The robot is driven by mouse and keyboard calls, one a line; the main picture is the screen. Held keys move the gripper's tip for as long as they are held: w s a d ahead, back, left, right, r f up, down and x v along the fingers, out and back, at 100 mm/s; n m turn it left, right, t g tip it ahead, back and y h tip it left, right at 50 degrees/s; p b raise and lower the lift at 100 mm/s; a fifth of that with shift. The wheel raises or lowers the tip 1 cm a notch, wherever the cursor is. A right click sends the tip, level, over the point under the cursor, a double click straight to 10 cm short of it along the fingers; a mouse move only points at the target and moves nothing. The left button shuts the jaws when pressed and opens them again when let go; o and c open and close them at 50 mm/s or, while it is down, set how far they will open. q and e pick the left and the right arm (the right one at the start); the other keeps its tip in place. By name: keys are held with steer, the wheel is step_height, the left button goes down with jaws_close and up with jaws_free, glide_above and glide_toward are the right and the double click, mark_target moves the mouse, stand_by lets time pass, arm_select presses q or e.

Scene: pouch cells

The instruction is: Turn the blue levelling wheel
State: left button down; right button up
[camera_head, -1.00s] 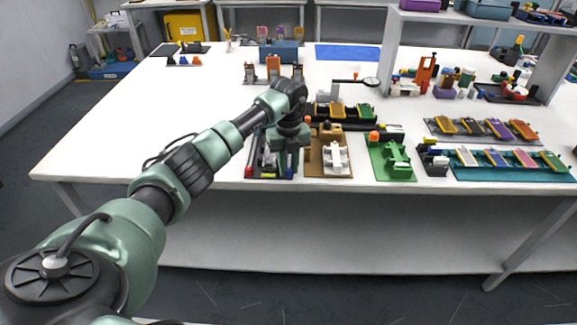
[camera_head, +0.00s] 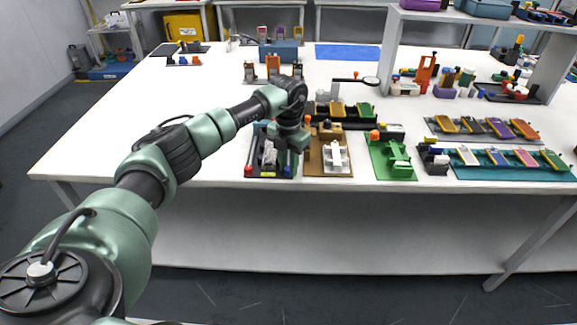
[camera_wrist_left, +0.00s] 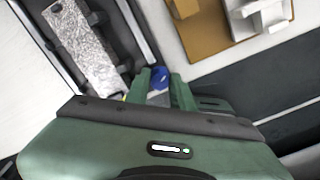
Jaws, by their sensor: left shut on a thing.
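The blue levelling wheel (camera_wrist_left: 160,77) shows in the left wrist view as a small blue patch between the two green fingers. My left gripper (camera_wrist_left: 158,88) is shut on it there, and the fingers cover most of the wheel. The wheel is beside a dark fixture that holds a grey speckled block (camera_wrist_left: 88,45). In the head view the dark fixture (camera_head: 254,172) lies near the table's front edge, and my left gripper (camera_head: 290,150) is at its right side. The fingertips and their contact are hidden in the head view. My right gripper is not in view.
A brown board (camera_head: 315,171) with a white fixture is close on the right. A green fixture (camera_head: 392,160) is beyond it. A black rack (camera_head: 322,118) with cells stands behind. The white table (camera_head: 150,140) is clear at left.

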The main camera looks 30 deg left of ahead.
mark_target(288, 168)
arm_select(q)
steer(key=m, duration=0.6)
steer(key=shift+b, duration=0.4)
steer(key=m, duration=0.6)
steer(key=shift+b, duration=0.35)
steer(key=shift+m, duration=0.3)
steer(key=c, duration=1.5)
jaws_free()
steer(key=shift+r, duration=0.15)
step_height(288, 168, up, 8)
steer(key=shift+f+b, duration=0.2)
steer(key=shift+b, duration=0.1)
